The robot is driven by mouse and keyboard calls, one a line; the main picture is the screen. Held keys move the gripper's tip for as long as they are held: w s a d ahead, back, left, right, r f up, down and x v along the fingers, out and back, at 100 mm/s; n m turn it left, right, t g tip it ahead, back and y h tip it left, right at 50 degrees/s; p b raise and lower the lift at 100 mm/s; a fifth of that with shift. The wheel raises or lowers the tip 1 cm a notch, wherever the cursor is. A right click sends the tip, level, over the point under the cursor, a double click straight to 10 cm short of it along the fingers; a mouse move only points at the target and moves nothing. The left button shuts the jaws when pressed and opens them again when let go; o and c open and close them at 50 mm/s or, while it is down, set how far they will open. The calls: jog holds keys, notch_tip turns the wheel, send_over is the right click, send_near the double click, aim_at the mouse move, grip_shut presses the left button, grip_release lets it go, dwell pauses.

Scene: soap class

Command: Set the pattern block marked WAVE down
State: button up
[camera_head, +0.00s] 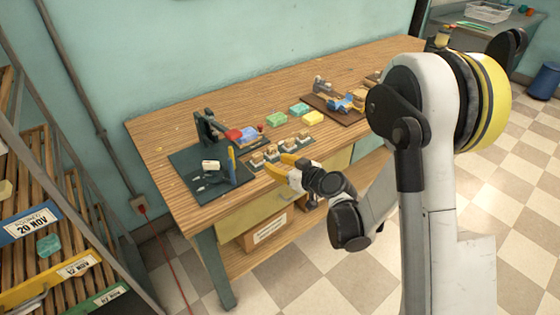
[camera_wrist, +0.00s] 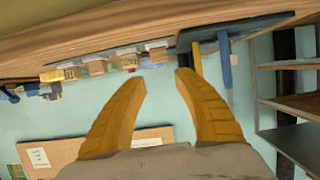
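Several small wooden pattern blocks (camera_head: 271,153) stand in a row on pale bases along the front part of the workbench (camera_head: 165,119). No marking is readable, so I cannot tell which one is WAVE. The row also shows at the top of the wrist view (camera_wrist: 97,67), where the bench appears upside down. My gripper (camera_head: 277,164) is at the bench's front edge, close to the row. In the wrist view its yellow fingers (camera_wrist: 163,81) are spread apart, with nothing visible between them.
A dark mat (camera_head: 204,199) with a white block, tools and a red-handled press (camera_head: 232,135) lies left. Green soaps (camera_head: 276,119) and a yellow soap (camera_head: 313,118) sit behind the row. A brown board (camera_head: 330,113) holds blue items. A slatted rack (camera_head: 30,190) stands left.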

jog(key=s+d+r+m+g+h, duration=0.1)
jog(key=s+d+r, duration=0.2)
jog(key=s+r, duration=0.3)
jog(key=s+d+r+m+g+h, duration=0.1)
jog(key=s+d+r+m+h, duration=0.2)
jog(key=s, duration=0.9)
jog(key=s+d+r+m+g+h, duration=0.2)
jog(key=s+d+r+h, duration=0.1)
jog(key=s+d, duration=0.6)
jog(key=s, duration=0.3)
jog(key=shift+d+r+m+g+h, duration=0.25)
jog(key=shift+m+g+h, duration=0.05)
jog(key=shift+m+h, duration=0.1)
